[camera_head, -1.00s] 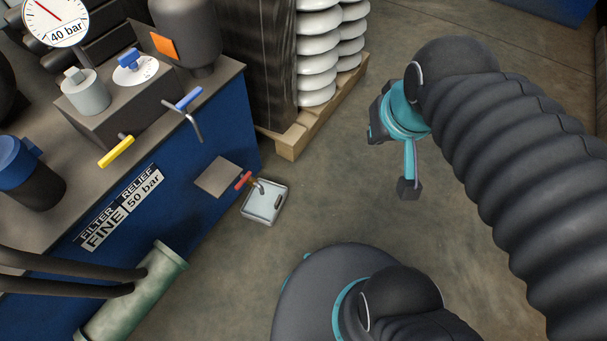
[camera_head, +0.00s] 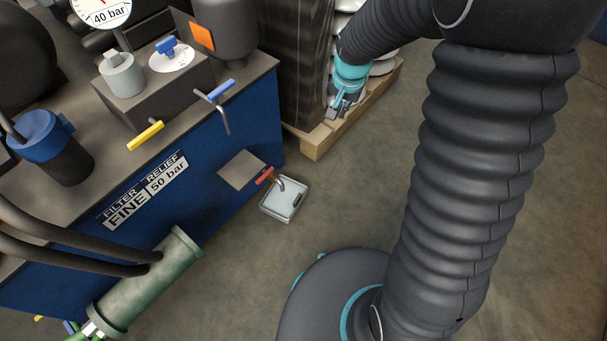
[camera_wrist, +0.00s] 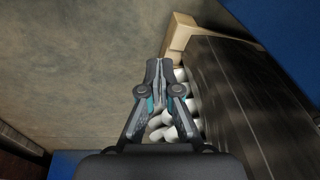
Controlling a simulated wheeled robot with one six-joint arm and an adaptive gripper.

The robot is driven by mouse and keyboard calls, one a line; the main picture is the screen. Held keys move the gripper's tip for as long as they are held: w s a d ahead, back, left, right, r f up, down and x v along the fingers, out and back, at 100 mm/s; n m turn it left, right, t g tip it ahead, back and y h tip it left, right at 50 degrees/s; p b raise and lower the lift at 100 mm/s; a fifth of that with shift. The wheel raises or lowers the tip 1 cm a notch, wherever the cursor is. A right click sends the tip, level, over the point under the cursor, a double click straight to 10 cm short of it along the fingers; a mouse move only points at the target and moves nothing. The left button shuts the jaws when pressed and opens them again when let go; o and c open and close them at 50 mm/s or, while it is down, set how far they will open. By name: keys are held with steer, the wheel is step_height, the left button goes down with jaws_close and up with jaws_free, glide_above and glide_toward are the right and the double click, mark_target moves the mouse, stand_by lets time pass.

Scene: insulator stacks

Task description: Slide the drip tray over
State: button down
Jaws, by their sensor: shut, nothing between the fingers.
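The drip tray (camera_head: 285,199) is a small pale grey, square tray on the floor at the foot of the blue cabinet. A drain tap with a red handle (camera_head: 265,176) overhangs its upper left part. My gripper (camera_head: 337,113) is up and to the right of the tray in the head view, in front of the insulator stack and pallet, apart from the tray. In the wrist view my gripper (camera_wrist: 158,66) has its fingers together with nothing between them. The tray does not show in the wrist view.
A wooden pallet (camera_head: 318,141) with white insulators (camera_wrist: 160,128) and a dark wrapped stack (camera_head: 297,70) stands behind my gripper. The blue cabinet (camera_head: 215,165) borders the tray on the left. The floor (camera_head: 345,205) right of the tray is clear.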

steer(key=w+a+f+m+g, duration=0.1)
steer(key=w+a+f, duration=0.1)
steer(key=f, duration=0.5)
steer(key=w+a+f, duration=0.2)
steer(key=f, duration=0.6)
steer(key=m+g, duration=0.1)
steer(key=m, duration=0.1)
glide_above(305, 198)
steer(key=w+d, duration=0.2)
step_height(305, 198, down, 18)
steer(key=f, duration=1)
steer(key=shift+w, duration=0.2)
steer(key=shift+s+a+r, duration=0.2)
steer(key=shift+s+a, duration=0.7)
steer(key=shift+s, duration=0.15)
steer(key=shift+s+a, duration=0.35)
steer(key=shift+s, duration=0.2)
steer(key=s+a, duration=0.1)
steer(key=s+a+b, duration=0.1)
steer(key=s, duration=0.1)
steer(key=s+a, duration=0.1)
steer(key=s, duration=0.1)
steer(key=shift+s+a, duration=0.2)
steer(key=shift+a, duration=0.15)
steer(key=shift+s+a, duration=0.4)
steer(key=shift+a, duration=0.1)
